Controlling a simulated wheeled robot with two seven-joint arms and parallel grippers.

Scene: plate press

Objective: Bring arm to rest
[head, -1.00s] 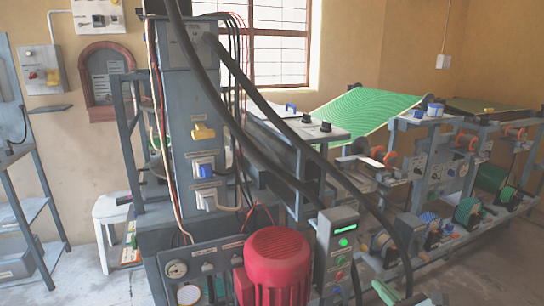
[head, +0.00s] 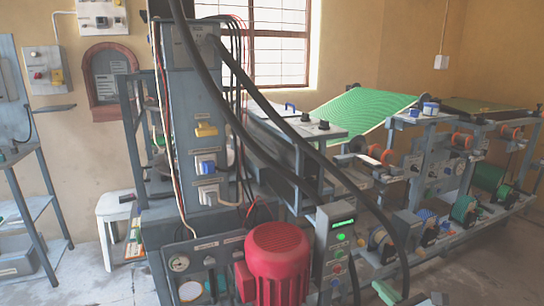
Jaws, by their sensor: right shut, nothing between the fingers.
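My right gripper (head: 410,298) shows only in part at the bottom edge of the head view, in front of the press, right of the red motor. It is shut and empty, and the frame edge cuts off most of it. My left gripper is not in view.
A tall grey press column (head: 203,120) with thick black hoses stands close on the left. The red motor (head: 278,262) and a control box (head: 337,265) with a lit green display stand low in front. A green sheet (head: 365,108) slopes over rollers behind. Open floor (head: 470,265) shows at lower right.

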